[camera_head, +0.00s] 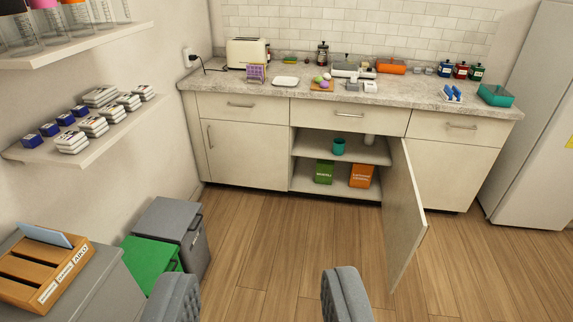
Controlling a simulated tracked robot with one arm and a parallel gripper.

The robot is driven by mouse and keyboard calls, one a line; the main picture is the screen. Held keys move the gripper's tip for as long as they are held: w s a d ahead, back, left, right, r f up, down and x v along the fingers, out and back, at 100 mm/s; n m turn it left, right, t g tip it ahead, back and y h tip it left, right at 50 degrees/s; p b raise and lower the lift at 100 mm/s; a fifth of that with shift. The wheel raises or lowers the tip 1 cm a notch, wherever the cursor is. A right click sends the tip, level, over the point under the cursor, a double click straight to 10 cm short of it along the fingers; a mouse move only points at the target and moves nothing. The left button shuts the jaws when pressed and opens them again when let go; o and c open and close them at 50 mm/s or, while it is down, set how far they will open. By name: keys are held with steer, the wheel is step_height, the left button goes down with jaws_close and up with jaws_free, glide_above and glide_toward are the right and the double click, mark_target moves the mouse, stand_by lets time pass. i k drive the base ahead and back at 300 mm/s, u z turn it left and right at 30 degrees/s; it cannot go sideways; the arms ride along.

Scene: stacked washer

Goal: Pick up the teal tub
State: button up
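A teal rectangular tub (496,96) sits on the right end of the countertop (420,92), near its front edge. A smaller round teal cup-like container (339,146) stands on the upper shelf inside the open lower cabinet. My gripper (258,284) shows as two dark grey fingers at the bottom of the view. They are wide apart with only floor between them. My gripper is well short of the counter and touches neither teal thing.
A cabinet door (406,215) stands open into the room. A blue-handled item (452,92) is left of the tub, and several bottles (460,70) stand behind. The wooden floor (290,250) ahead is clear.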

mark_target(338, 146)
steer(key=i, duration=3.6)
steer(key=z, duration=0.5)
